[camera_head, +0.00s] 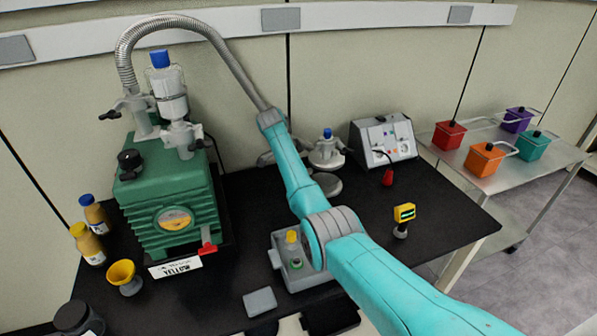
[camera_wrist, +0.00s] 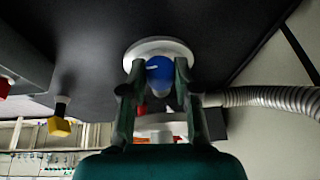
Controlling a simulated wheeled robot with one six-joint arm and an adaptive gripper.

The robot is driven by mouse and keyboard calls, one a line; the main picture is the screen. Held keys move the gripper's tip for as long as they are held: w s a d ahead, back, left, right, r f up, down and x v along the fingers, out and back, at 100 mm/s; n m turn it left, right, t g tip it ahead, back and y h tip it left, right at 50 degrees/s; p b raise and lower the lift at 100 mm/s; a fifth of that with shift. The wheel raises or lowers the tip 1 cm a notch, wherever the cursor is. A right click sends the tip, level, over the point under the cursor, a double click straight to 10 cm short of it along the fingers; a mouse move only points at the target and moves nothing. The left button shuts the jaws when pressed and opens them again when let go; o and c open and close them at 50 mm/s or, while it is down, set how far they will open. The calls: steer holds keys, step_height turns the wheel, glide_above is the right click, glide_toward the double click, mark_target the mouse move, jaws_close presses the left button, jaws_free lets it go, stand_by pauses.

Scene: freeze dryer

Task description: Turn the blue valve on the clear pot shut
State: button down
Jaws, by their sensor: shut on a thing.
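In the wrist view, a round blue valve knob (camera_wrist: 159,72) with a small white mark sits between the two fingers of my gripper (camera_wrist: 157,80). My gripper is shut on it, one finger on each side. A pale round disc (camera_wrist: 150,47) is behind the knob. The clear walls of the pot cannot be made out. In the head view my gripper is hidden by my arm. A blue knob (camera_head: 327,133) shows there on a pale fitting just right of my arm; I cannot tell whether it is the held one.
A green pump (camera_head: 168,190) with a blue-capped glass vessel (camera_head: 172,85) stands at left. A ribbed metal hose (camera_head: 215,42) arches towards my arm. Bare black bench (camera_head: 440,190) lies right of the meter.

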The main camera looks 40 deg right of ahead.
steer(key=shift+w+g, duration=0.15)
steer(key=shift+g, duration=0.55)
steer(key=c, duration=0.8)
jaws_free()
steer(key=shift+c, duration=0.2)
steer(key=v, duration=1.2)
steer(key=shift+d, duration=0.3)
steer(key=shift+r, duration=0.1)
